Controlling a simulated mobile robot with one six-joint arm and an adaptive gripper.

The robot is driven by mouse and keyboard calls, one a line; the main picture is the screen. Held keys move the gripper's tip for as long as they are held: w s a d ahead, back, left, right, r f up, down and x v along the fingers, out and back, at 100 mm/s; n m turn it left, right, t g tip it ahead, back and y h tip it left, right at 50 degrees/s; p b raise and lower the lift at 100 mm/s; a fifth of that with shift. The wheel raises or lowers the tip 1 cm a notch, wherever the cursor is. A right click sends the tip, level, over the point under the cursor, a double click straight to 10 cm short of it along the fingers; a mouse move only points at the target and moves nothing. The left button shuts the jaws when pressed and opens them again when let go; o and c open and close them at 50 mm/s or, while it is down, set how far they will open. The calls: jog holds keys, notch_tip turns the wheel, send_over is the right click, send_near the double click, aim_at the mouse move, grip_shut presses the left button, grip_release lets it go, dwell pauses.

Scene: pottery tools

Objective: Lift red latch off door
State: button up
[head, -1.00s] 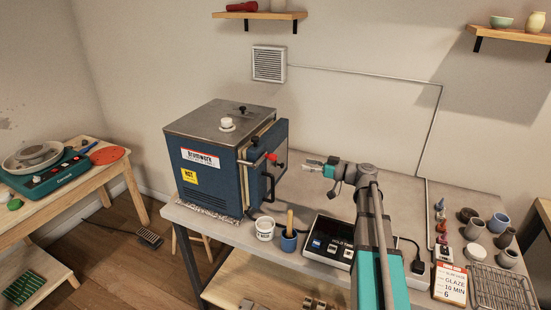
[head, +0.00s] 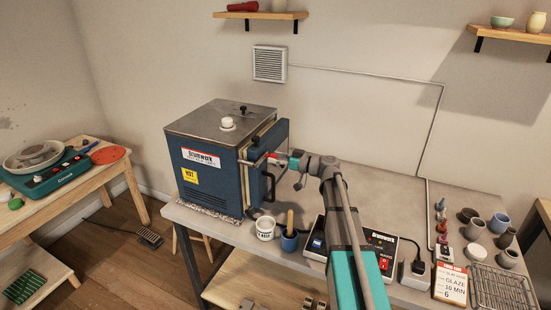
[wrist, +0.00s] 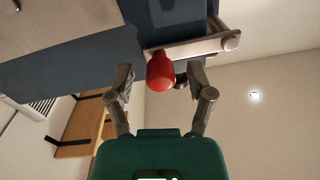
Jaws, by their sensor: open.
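The red latch (wrist: 161,72) shows in the wrist view as a rounded red knob at the end of a metal bar on the blue kiln door. My gripper (wrist: 160,82) is open, with one finger on each side of the knob and a gap visible on both sides. In the head view my gripper (head: 284,160) is at the front of the blue kiln (head: 212,175), at the latch. The fingers and the latch overlap there, so contact cannot be told. A dark door handle (head: 268,185) is just below.
A white tub (head: 265,229) and a blue cup (head: 289,240) stand on the bench below the door. A controller box (head: 380,250) lies under my arm. Several pots (head: 473,228) stand at the right. The bench behind my arm is clear.

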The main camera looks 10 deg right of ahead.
jog(key=shift+a, duration=0.1)
grip_shut()
dwell(0.4)
